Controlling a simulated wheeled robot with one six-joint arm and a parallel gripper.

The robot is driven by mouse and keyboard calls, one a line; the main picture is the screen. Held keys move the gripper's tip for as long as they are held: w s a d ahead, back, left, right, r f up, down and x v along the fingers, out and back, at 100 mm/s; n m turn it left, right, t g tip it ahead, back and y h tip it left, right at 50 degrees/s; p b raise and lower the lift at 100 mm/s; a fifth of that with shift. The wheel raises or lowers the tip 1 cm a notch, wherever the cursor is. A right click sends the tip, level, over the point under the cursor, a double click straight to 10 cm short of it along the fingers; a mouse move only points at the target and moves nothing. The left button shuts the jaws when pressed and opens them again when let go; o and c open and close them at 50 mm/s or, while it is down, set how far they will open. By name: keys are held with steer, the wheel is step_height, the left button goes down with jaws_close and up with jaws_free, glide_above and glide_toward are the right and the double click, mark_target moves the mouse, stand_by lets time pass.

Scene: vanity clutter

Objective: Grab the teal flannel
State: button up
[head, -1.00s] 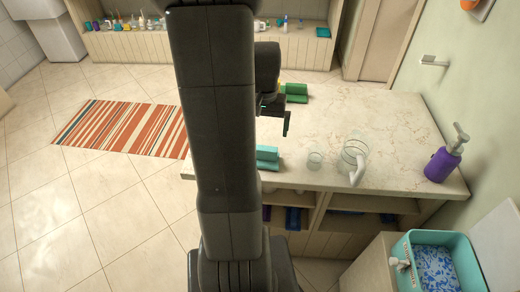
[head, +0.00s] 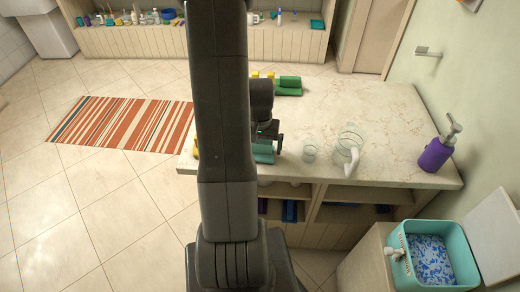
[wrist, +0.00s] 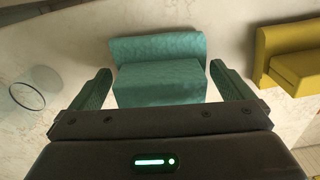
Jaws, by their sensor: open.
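The teal flannel (wrist: 158,80) is a folded cloth with a raised roll along one side, lying on the pale marble counter. In the wrist view it sits between the two fingers of my open gripper (wrist: 160,92), with a small gap on each side. In the head view the teal flannel (head: 264,152) shows at the counter's front edge, partly hidden by my arm. My gripper (head: 268,140) is right over it there.
A yellow folded cloth (wrist: 295,65) lies to the right in the wrist view. A clear glass (head: 310,152) and a glass jug (head: 350,145) stand right of the flannel. A green cloth (head: 288,87) lies at the back; a purple dispenser (head: 436,155) stands at the right.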

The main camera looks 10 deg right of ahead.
steer(key=shift+f, duration=0.35)
steer(key=c, duration=0.7)
